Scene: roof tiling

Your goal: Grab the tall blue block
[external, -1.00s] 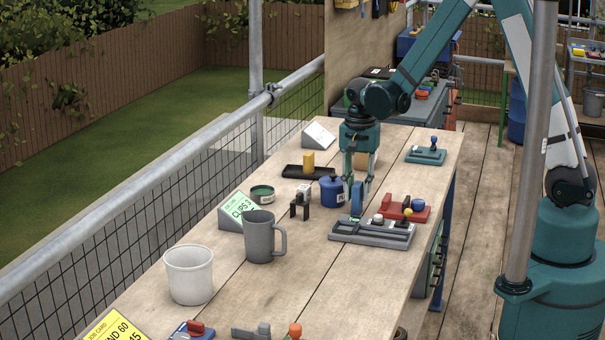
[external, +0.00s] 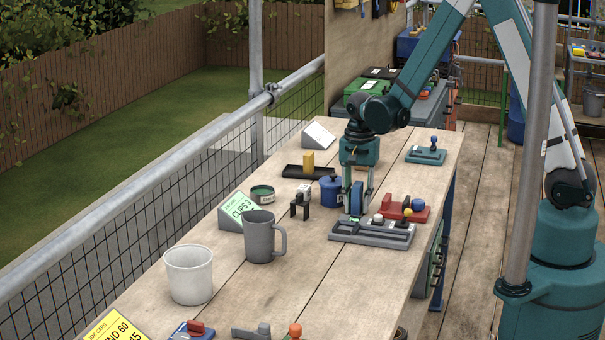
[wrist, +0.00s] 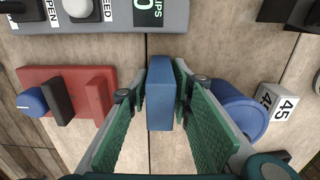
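The tall blue block (wrist: 160,105) stands upright on the bench, in the middle of the wrist view. In the external view it shows (external: 357,198) between the two fingers of my gripper (external: 357,208). In the wrist view my gripper (wrist: 160,97) has one green-padded finger on each side of the block, close to its sides. Narrow gaps seem to show, so the fingers look open around it. Contact is hard to judge.
A grey tray (external: 345,234) lies just in front of the block. A red holder (external: 400,212) is to the right and a round blue container (external: 330,192) to the left. A black stand (external: 299,206) and a grey mug (external: 262,240) are further left.

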